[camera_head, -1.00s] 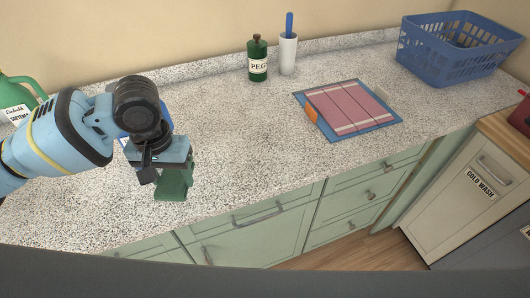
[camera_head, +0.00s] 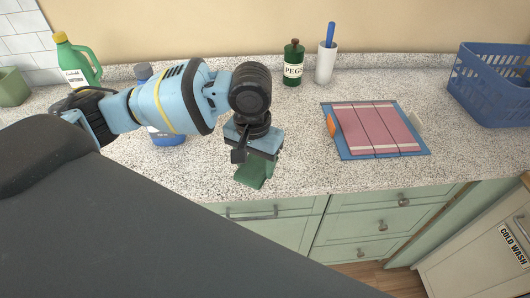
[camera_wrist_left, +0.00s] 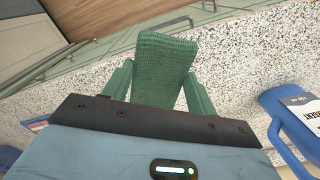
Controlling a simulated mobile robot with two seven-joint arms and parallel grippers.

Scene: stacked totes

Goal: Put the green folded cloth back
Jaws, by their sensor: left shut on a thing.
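The green folded cloth (camera_head: 251,172) hangs below my left gripper (camera_head: 252,158), above the front part of the counter. In the left wrist view the cloth (camera_wrist_left: 165,70) shows its ribbed weave between the two fingers of my left gripper (camera_wrist_left: 160,88), which is shut on it. My right gripper is not in view.
A blue board with a pink striped folded cloth (camera_head: 378,128) lies on the speckled counter (camera_head: 300,150). A blue basket (camera_head: 490,85) is at right, a green jug (camera_head: 78,60) at left. A blue bottle stands behind my arm.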

